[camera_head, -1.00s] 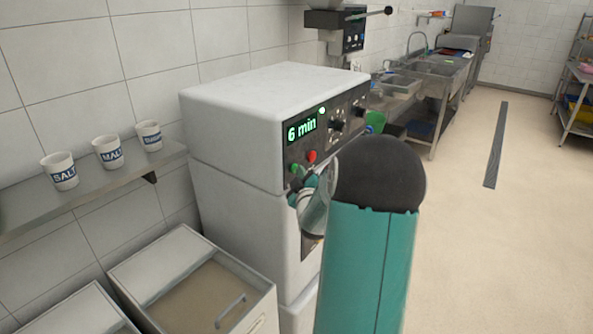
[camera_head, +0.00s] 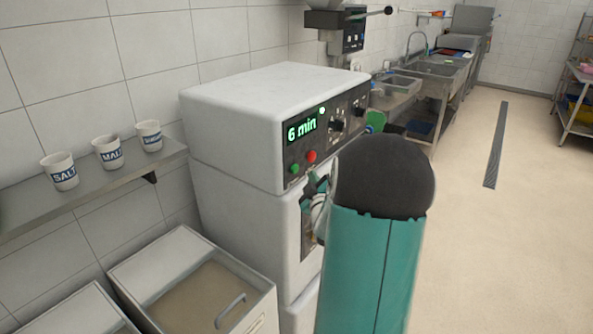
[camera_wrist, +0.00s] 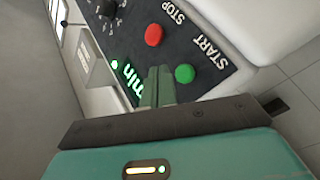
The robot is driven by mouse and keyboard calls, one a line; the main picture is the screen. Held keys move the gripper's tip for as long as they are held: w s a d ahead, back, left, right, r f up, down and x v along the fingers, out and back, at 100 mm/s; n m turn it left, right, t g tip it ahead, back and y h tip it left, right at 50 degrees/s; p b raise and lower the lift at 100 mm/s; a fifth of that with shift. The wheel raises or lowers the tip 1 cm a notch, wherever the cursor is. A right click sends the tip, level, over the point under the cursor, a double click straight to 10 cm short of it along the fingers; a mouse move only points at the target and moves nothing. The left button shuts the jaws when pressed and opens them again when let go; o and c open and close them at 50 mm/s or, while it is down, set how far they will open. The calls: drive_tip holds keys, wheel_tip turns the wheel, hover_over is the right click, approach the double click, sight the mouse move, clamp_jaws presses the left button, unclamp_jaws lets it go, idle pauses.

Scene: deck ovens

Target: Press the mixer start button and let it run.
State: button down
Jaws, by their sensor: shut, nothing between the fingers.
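The mixer is a white cabinet (camera_head: 240,130) with a dark control panel whose lit display (camera_head: 301,129) reads "6 min". A green START button (camera_head: 294,168) and a red STOP button (camera_head: 311,156) sit below the display. In the wrist view the green button (camera_wrist: 185,74) is beside my shut, empty gripper (camera_wrist: 158,72), and the red button (camera_wrist: 153,35) is farther up. In the head view my arm partly hides the gripper, which is below and right of the buttons. I cannot tell how far the fingertips are from the panel.
A wall shelf (camera_head: 95,188) holds labelled cups, one a SALT cup (camera_head: 60,171). A bin (camera_head: 205,300) with tan contents stands in front at lower left. Steel sinks (camera_head: 437,68) line the wall behind.

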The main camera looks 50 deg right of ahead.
drive_tip(key=shift+s+d, duration=0.1)
drive_tip(key=shift+s, duration=1.05)
drive_tip(key=w+a+r+g+y, duration=0.1)
drive_tip(key=w+a+r+y, duration=0.15)
drive_tip(key=a, duration=0.45)
drive_tip(key=w+a+r+g+y, duration=0.15)
drive_tip(key=w+a, duration=0.25)
drive_tip(key=a, duration=0.4)
drive_tip(key=s+a+r+m+g+y, duration=0.1)
drive_tip(key=s+a+y, duration=0.15)
drive_tip(key=a, duration=1.05)
drive_tip(key=s+a+g+y, duration=0.5)
drive_tip(key=s+a, duration=1.1)
drive_tip(key=a, duration=0.3)
drive_tip(key=shift+a+f+m, duration=0.3)
drive_tip(key=shift+a+m, duration=0.05)
drive_tip(key=shift+m, duration=0.05)
drive_tip(key=shift+y, duration=0.25)
